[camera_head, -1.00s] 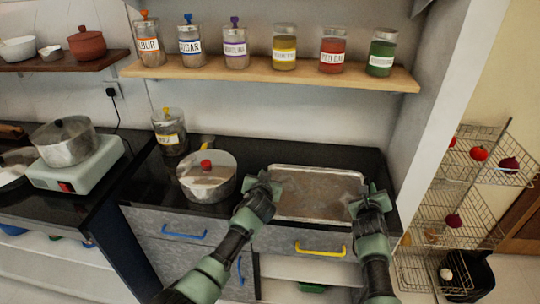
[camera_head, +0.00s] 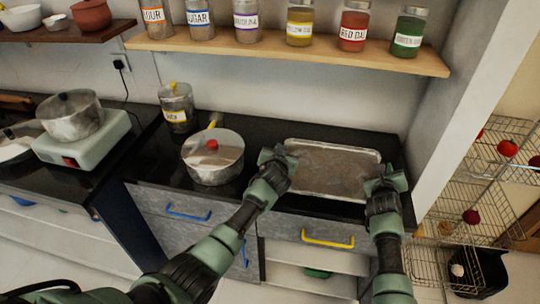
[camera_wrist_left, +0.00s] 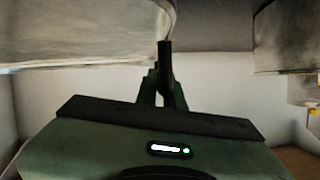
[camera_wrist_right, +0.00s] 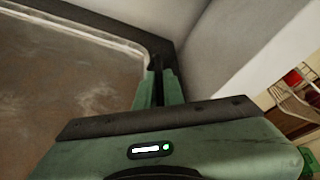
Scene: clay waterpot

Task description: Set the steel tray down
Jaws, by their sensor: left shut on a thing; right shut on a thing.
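The steel tray (camera_head: 335,172) is a shallow rectangle with a raised silvery rim and a stained brownish inside. It lies level over the right part of the black counter (camera_head: 266,143), close to its front edge. I cannot tell whether its underside touches the counter. My left gripper (camera_head: 280,160) is shut on the tray's left side. My right gripper (camera_head: 386,182) is shut on its right side. The right wrist view shows the tray (camera_wrist_right: 70,85) and the right fingers (camera_wrist_right: 157,75) at its rim. The left wrist view shows the left fingers (camera_wrist_left: 165,65) close together.
A lidded pot (camera_head: 213,160) with a red knob stands left of the tray. A labelled canister (camera_head: 178,108) stands behind it. A jar shelf (camera_head: 290,52) hangs above. A white wall end (camera_head: 450,110) bounds the right side, with wire baskets (camera_head: 480,195) beyond.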

